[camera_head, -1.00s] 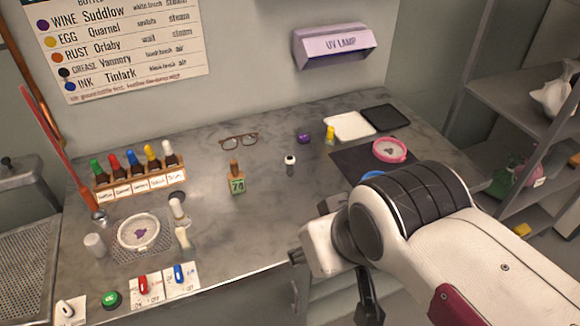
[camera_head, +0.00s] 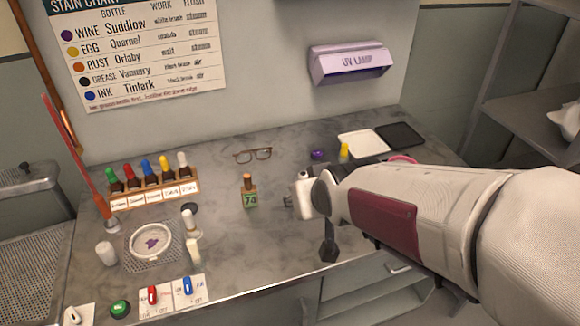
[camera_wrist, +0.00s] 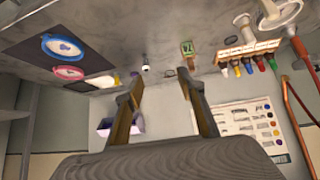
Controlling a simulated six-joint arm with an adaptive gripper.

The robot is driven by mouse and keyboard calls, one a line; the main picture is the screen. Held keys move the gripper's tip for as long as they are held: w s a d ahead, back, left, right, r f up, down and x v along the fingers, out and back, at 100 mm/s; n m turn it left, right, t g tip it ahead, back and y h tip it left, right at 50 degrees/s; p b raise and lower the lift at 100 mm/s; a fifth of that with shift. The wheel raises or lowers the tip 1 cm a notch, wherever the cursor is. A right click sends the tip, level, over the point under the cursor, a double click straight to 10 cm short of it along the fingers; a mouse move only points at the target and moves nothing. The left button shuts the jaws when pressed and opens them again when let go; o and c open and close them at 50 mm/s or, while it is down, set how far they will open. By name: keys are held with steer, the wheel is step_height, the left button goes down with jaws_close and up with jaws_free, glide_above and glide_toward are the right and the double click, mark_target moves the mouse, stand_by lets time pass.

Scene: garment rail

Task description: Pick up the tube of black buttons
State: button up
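A small tube with a white cap and a dark body (camera_wrist: 146,68) stands on the bench in the wrist view. It looks like the tube of black buttons, though its contents are too small to make out. In the head view my arm's white wrist part covers its place. My gripper (camera_wrist: 161,84) is open and empty in the wrist view, its two fingers wide apart. The tube appears beyond the fingertips, near the left finger, with no contact visible. In the head view a dark part of my gripper (camera_head: 328,250) hangs below the wrist, near the bench's front edge.
Glasses (camera_head: 253,155), a purple item (camera_head: 318,154) and a yellow-topped bottle (camera_head: 344,152) lie farther back. A dropper-bottle rack (camera_head: 155,190) is at left. White (camera_head: 362,145) and black (camera_head: 400,134) trays are at back right.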

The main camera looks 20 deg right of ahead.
steer(key=w+d+f+t, duration=0.1)
steer(key=w+d+f, duration=0.15)
steer(key=w, duration=0.25)
steer(key=w+d+f+t, duration=0.1)
steer(key=w+f, duration=0.2)
steer(key=w, duration=0.2)
steer(key=m+t+h, duration=0.1)
steer(key=t, duration=0.1)
glide_toward(303, 178)
steer(key=x, duration=0.2)
steer(key=shift+w+d+f, duration=0.1)
steer(key=shift+w, duration=0.2)
steer(key=shift+w+d+f+t+h, duration=0.15)
steer(key=shift+d+f+t, duration=0.05)
steer(key=shift+f, duration=0.2)
steer(key=shift+w+d+f+t+h, duration=0.15)
steer(key=shift+d+f+t, duration=0.05)
steer(key=shift+f, duration=0.2)
steer(key=shift+x, duration=1.3)
steer(key=shift+a+x, duration=0.15)
steer(key=shift+x, duration=1.15)
steer(key=shift+a+x, duration=0.2)
steer(key=shift+x, duration=1.1)
